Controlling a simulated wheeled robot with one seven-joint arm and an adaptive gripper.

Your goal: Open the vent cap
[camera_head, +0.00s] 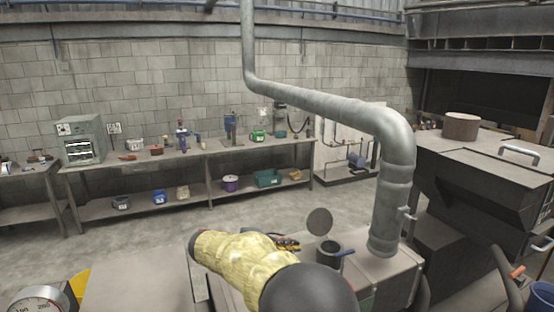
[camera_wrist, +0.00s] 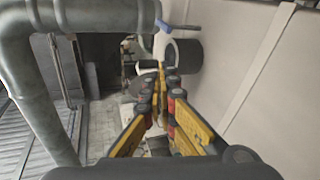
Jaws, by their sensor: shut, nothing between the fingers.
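The vent cap (camera_head: 320,221) is a round grey disc. It stands tilted up above the mouth of a short dark vent pipe (camera_head: 328,254), which looks uncovered. A blue handle (camera_head: 345,252) sticks out at the pipe's right side. My gripper (camera_head: 290,244), yellow and black, is left of the pipe and below the disc, partly hidden behind my yellow-sleeved arm. In the wrist view, the fingers (camera_wrist: 161,70) meet at their tips with nothing between them. The pipe (camera_wrist: 188,56) and blue handle (camera_wrist: 163,26) show just beyond the tips; I cannot clearly make out the cap there.
A thick grey duct (camera_head: 390,200) rises from the same metal box (camera_head: 375,275), right of the vent pipe. A dark machine (camera_head: 470,180) stands at the right. A workbench (camera_head: 190,156) with tools runs along the back wall. Open floor (camera_head: 250,215) lies between.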

